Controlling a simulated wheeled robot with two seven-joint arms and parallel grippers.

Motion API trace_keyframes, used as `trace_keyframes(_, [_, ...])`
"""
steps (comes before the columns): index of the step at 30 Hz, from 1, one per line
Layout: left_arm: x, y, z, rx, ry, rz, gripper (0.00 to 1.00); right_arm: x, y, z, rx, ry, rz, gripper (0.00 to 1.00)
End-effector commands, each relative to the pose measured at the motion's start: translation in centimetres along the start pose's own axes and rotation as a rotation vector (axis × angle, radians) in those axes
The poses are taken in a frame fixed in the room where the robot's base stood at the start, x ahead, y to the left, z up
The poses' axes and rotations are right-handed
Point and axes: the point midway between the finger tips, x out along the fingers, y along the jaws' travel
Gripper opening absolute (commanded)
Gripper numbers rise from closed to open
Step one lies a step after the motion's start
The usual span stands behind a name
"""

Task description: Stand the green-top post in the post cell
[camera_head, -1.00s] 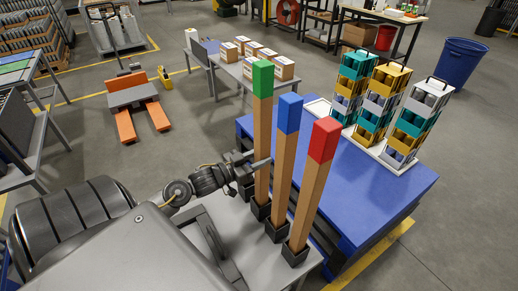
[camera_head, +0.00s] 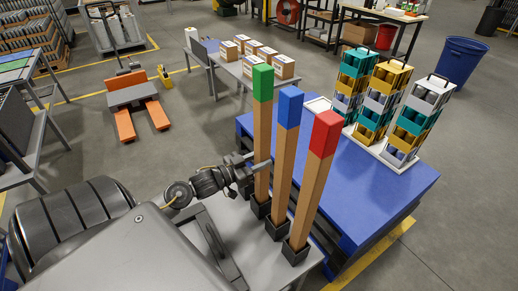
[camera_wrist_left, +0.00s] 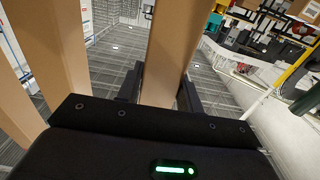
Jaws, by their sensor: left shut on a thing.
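The green-top post (camera_head: 262,130) is a tall wooden post with a green top, upright at the left of a row of three. Its foot is at a black square socket (camera_head: 260,206) on a grey surface; I cannot tell how deep it sits. My left gripper (camera_head: 257,170) is shut on its lower part. In the left wrist view the post's wooden shaft (camera_wrist_left: 170,50) stands between the two fingers. I cannot tell for certain which place is the post cell. My right gripper is out of view.
The blue-top post (camera_head: 285,150) and red-top post (camera_head: 315,180) stand close on the right in their own sockets. A blue platform (camera_head: 375,190) beyond them has free room and carries stacked crates (camera_head: 410,120). A white plate (camera_head: 318,104) lies near its back edge.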

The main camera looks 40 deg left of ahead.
Motion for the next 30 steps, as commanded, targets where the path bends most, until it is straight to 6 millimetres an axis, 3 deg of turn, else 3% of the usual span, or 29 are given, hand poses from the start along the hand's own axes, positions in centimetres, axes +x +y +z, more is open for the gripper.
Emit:
trace_keyframes(14, [0.0, 0.0, 1.2, 0.001, 0.002, 0.0, 0.08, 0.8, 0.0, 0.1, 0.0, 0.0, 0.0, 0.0])
trace_keyframes(15, [0.0, 0.0, 1.1, 0.001, 0.002, 0.0, 0.39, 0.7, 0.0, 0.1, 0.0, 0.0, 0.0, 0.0])
trace_keyframes(20, [0.0, 0.0, 1.1, 0.001, 0.001, 0.0, 0.6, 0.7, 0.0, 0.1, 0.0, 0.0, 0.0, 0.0])
trace_keyframes(30, [-0.3, 0.0, 1.3, 0.0, -0.001, 0.0, 0.62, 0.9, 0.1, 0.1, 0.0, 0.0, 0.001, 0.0])
